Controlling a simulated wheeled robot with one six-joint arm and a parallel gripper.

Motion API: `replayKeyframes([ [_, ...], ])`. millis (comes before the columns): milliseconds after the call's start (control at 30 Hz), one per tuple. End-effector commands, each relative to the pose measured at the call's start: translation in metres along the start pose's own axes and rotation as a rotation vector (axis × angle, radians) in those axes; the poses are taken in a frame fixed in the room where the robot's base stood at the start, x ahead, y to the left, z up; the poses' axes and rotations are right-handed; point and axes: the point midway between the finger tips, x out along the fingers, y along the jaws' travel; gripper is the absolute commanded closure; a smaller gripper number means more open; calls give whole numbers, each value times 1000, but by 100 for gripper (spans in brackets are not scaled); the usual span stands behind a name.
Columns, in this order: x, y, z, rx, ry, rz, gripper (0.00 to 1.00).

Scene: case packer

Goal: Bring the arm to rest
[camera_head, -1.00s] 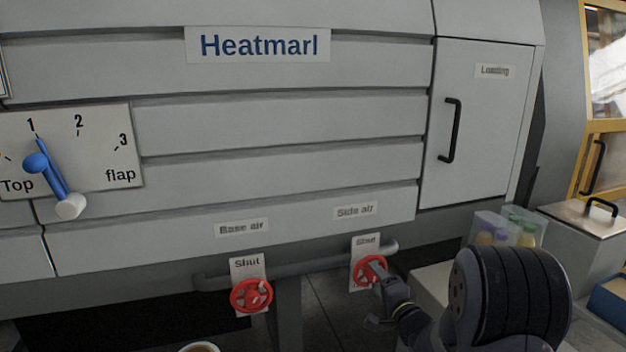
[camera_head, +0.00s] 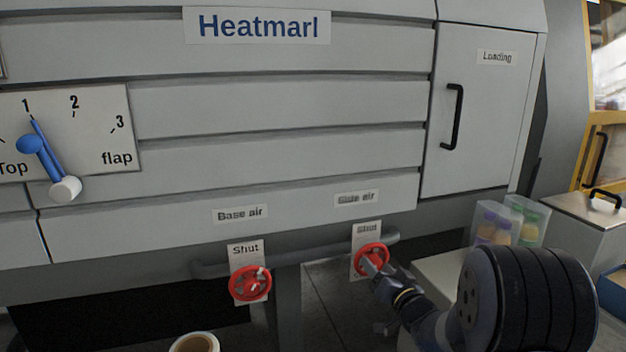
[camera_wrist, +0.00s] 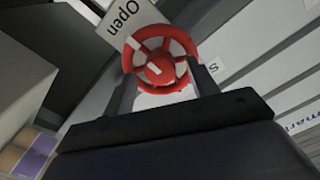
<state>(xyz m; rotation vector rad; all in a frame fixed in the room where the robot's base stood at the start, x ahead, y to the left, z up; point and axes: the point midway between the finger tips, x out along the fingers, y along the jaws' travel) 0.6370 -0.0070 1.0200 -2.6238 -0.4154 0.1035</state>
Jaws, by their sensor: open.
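My gripper (camera_head: 376,267) is at the red side-air handwheel (camera_head: 371,257), in the lower middle of the head view. In the wrist view my gripper (camera_wrist: 160,88) is open, with a dark finger on each side of the same red handwheel (camera_wrist: 160,66). The wheel lies between or just beyond the fingertips; I cannot tell whether they touch it. My arm comes in from the lower right.
The red base-air handwheel (camera_head: 250,283) is to the left, by a card reading "Shut". A grey pipe (camera_head: 315,252) runs behind the wheels. The blue flap lever (camera_head: 47,160) points near 1. Clear bins with bottles (camera_head: 510,222) stand right of my gripper. A loading door (camera_head: 475,120) is closed.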

Motion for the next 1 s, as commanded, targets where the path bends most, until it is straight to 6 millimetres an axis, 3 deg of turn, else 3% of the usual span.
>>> replayKeyframes([
  [1000, 0, 0, 0, -866, 0, 0, 45],
])
